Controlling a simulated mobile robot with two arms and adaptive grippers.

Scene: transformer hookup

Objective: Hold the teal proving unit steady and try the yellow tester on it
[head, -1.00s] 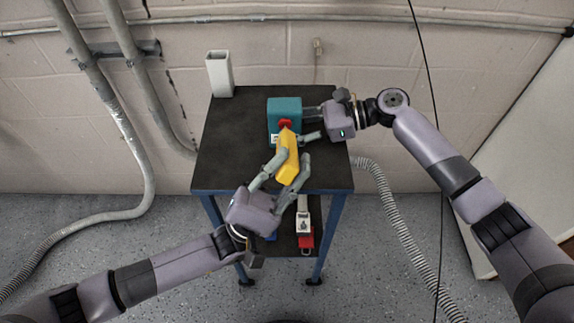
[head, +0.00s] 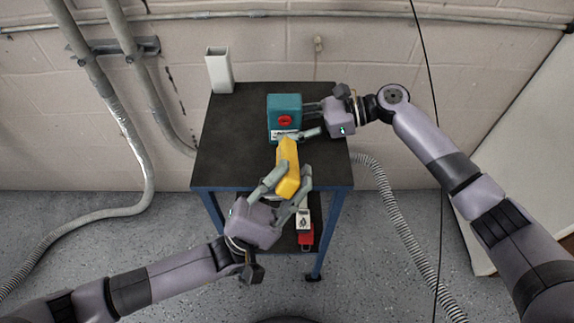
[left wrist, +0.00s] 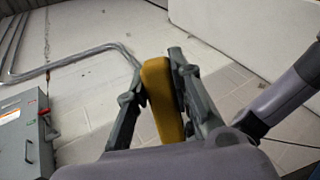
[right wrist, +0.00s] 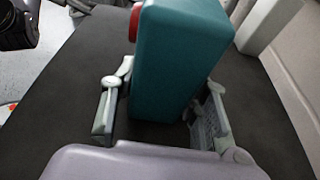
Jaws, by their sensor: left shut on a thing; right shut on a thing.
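The teal proving unit (head: 284,103) stands upright on the dark table top, with a red round part (head: 285,121) and a white label on its front. My right gripper (head: 314,122) is shut on it from the right; the right wrist view shows the fingers on both sides of the teal body (right wrist: 182,60). My left gripper (head: 287,186) is shut on the yellow tester (head: 289,168) and holds it over the table's front part, just in front of the unit. The tester also shows between the fingers in the left wrist view (left wrist: 161,98). The tester's tip is apart from the red part.
The table (head: 230,140) has a blue frame and a bare left side. A white open-topped holder (head: 219,70) stands at its back left corner. A red and white padlock-like item (head: 305,228) lies on the lower shelf. A grey cabinet (left wrist: 28,140) shows in the left wrist view.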

